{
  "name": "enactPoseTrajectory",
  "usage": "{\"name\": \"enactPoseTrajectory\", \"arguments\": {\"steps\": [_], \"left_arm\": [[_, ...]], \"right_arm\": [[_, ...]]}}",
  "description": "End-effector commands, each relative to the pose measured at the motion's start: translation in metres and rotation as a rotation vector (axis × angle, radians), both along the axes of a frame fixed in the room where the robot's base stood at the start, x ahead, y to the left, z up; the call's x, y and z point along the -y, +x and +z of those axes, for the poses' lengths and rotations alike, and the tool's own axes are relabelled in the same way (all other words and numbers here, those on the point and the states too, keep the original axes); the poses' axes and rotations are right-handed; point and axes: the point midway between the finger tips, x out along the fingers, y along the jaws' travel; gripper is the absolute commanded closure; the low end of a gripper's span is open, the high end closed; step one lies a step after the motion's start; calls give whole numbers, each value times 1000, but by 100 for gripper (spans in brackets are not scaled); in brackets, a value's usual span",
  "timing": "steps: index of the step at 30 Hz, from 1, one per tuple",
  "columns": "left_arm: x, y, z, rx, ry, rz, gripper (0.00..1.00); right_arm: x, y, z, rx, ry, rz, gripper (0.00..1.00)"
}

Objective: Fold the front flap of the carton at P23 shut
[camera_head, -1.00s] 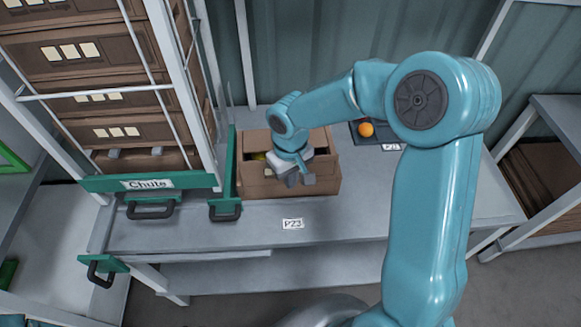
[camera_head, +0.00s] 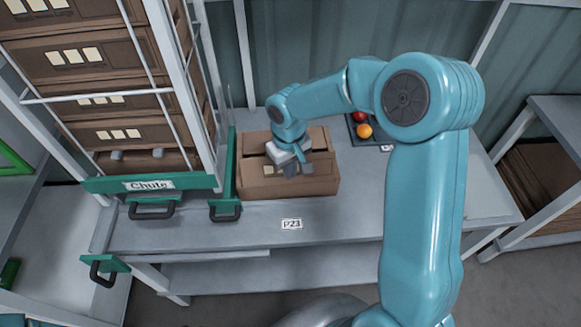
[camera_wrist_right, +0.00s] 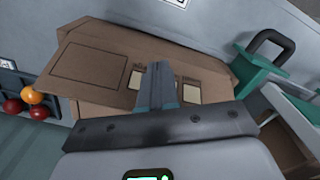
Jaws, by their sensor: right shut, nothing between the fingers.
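The brown cardboard carton (camera_head: 315,188) stands on the grey bench behind the P23 label (camera_head: 291,224). Its front flap (camera_head: 255,172) lies inward over the top, with pale squares on it. A narrow dark line shows between it and the rear part of the top; I cannot tell if it lies fully flat. My right gripper (camera_head: 293,170) is over the front flap, fingers shut and empty, pointing down. In the right wrist view the shut fingers (camera_wrist_right: 160,85) are at the printed cardboard (camera_wrist_right: 90,65), apparently touching it. The carton's contents are hidden. My left gripper is not in view.
A green-fronted chute (camera_head: 148,184) with stacked cartons stands close to the carton's left. A dark tray (camera_head: 356,143) with red and orange tomatoes (camera_head: 364,131) is behind right. The bench front (camera_head: 400,220) is clear. A shelf with cardboard (camera_head: 550,180) is at far right.

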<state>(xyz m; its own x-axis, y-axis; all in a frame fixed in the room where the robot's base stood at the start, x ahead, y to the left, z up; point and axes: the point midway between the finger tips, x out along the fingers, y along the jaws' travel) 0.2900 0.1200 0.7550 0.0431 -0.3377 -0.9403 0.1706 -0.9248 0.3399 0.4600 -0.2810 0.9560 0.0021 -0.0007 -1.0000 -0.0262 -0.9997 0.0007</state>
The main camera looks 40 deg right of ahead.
Motion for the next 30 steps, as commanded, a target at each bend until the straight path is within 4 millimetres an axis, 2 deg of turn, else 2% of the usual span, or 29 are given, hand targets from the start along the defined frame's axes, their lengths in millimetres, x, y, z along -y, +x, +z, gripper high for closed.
{"name": "enactPoseTrajectory", "arguments": {"steps": [17,30], "left_arm": [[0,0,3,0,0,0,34],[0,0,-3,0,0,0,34]], "right_arm": [[13,23,-5,-1,1,-2,100],[21,37,-17,-2,0,-1,100]]}}
